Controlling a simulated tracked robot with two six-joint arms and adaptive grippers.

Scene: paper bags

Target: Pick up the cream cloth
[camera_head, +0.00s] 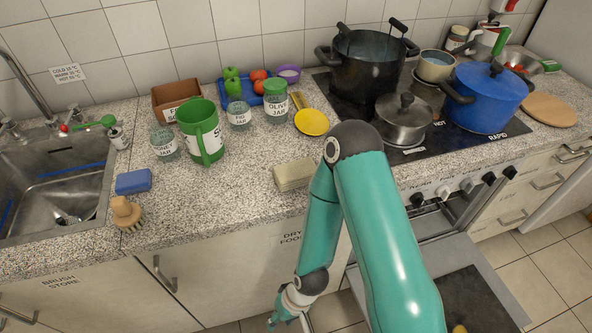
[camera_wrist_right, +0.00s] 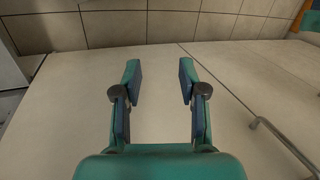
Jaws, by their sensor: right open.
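The cream cloth (camera_head: 294,174) lies folded on the speckled counter near its front edge, just left of my raised right arm. My right gripper (camera_head: 290,316) hangs low in front of the cabinet doors, well below the counter and the cloth. In the right wrist view the right gripper (camera_wrist_right: 159,78) is open with nothing between its fingers, facing a pale cabinet front and the tiled floor. The cloth does not show in the right wrist view. My left gripper is in neither view.
A yellow spoon rest (camera_head: 312,122), a green mug (camera_head: 203,135) and glass jars stand behind the cloth. The hob holds a black pot (camera_head: 365,75), a steel pan (camera_head: 403,125) and a blue pot (camera_head: 484,98). An oven door (camera_head: 440,262) hangs open.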

